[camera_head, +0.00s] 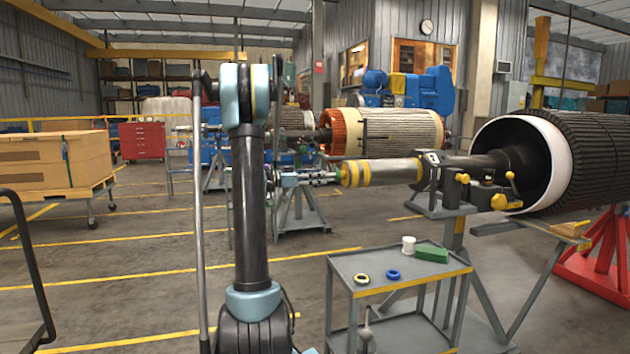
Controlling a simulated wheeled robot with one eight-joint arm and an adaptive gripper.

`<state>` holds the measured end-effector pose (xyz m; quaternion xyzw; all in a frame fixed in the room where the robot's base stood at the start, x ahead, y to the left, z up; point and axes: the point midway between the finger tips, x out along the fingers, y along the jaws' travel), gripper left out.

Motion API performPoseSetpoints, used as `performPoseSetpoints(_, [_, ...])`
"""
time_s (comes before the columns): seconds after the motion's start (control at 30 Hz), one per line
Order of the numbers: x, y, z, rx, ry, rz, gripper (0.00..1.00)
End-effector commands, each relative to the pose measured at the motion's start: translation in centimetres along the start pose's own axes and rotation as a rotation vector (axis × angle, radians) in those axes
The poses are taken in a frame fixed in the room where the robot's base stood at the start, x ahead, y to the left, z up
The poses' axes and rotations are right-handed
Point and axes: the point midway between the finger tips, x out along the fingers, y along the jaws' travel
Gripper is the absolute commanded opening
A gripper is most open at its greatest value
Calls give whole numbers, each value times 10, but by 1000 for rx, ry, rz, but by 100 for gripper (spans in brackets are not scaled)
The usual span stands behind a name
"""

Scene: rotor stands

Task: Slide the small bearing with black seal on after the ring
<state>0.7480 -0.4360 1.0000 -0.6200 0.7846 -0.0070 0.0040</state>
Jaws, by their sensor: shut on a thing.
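A rotor shaft (395,171) reaches left from the large rotor, held level, with yellow bands near its left end. My gripper (334,177) is at that left end, in line with the shaft and pointing right. It is shut on a small part at the shaft tip. The part is too small and covered to tell its seal colour, or whether it is around the shaft or just in front of it. A dark and yellow ring-shaped piece (362,279) and a blue ring (393,274) lie on the grey cart (345,266). I cannot make out the task's ring on the shaft.
A white spool (408,244) and a green box (432,253) stand on the cart. A clamp stand with yellow knobs (462,178) supports the shaft. The large rotor (585,150) fills the right. Another rotor (395,131) stands behind. Open floor lies to the left.

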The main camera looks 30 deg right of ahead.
Motion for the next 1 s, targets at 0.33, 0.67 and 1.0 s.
performPoseSetpoints(0.33, [1, 0, 0, 0, 0, 0, 20])
performPoseSetpoints(0.67, [8, 0, 0, 0, 0, -1, 20])
performPoseSetpoints(1.0, [12, 0, 0, 0, 0, 0, 20])
